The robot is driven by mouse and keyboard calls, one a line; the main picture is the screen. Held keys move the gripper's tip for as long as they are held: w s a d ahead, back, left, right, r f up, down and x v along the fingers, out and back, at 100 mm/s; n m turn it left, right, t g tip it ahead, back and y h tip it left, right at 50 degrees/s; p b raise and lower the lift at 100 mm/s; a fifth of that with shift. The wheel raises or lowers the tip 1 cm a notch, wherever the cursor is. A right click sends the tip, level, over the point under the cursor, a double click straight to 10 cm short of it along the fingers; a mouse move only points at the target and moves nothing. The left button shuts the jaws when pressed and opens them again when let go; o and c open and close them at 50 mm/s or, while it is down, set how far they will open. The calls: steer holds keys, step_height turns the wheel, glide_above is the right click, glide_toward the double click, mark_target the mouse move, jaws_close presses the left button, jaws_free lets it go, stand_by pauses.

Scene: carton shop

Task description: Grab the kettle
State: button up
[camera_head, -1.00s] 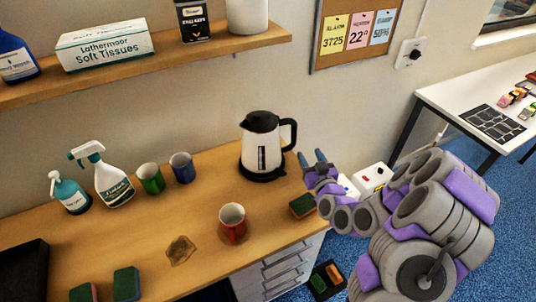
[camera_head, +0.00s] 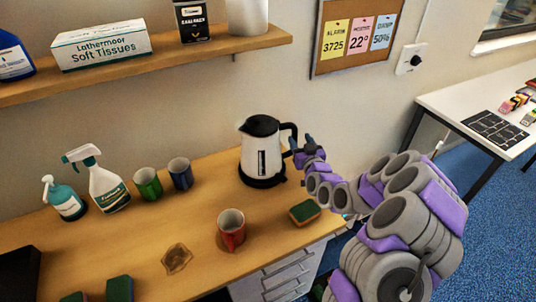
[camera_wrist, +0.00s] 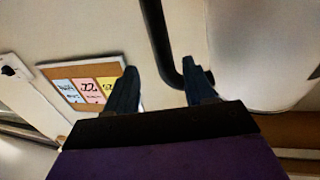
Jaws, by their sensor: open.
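The kettle (camera_head: 258,155) is white with a black lid, base and handle. It stands upright on the wooden counter (camera_head: 205,212) near the wall, with its handle (camera_head: 291,133) on the right. My gripper (camera_head: 299,142) is open at the handle's right side. In the wrist view, the dark handle (camera_wrist: 160,45) passes between the two fingertips of my gripper (camera_wrist: 158,78), and the kettle's white body (camera_wrist: 260,55) fills the right side. I cannot tell whether a finger touches the handle.
A red mug (camera_head: 230,231), a green mug (camera_head: 148,184), a blue mug (camera_head: 180,173), spray bottle (camera_head: 107,184) and soap bottle (camera_head: 65,201) stand left of the kettle. A sponge (camera_head: 304,212) lies below my arm. The shelf (camera_head: 150,65) hangs above.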

mark_target(295, 137)
steer(key=w, duration=0.1)
steer(key=w+a, duration=0.1)
steer(key=w+b, duration=0.1)
steer(key=shift+w+a+f, duration=0.15)
steer(key=shift+w+f, duration=0.1)
steer(key=shift+f, duration=0.05)
steer(key=shift+w+a, duration=0.1)
steer(key=shift+w, duration=0.5)
steer(key=shift+c, duration=0.4)
jaws_close()
steer(key=shift+r, duration=0.1)
stand_by(0.3)
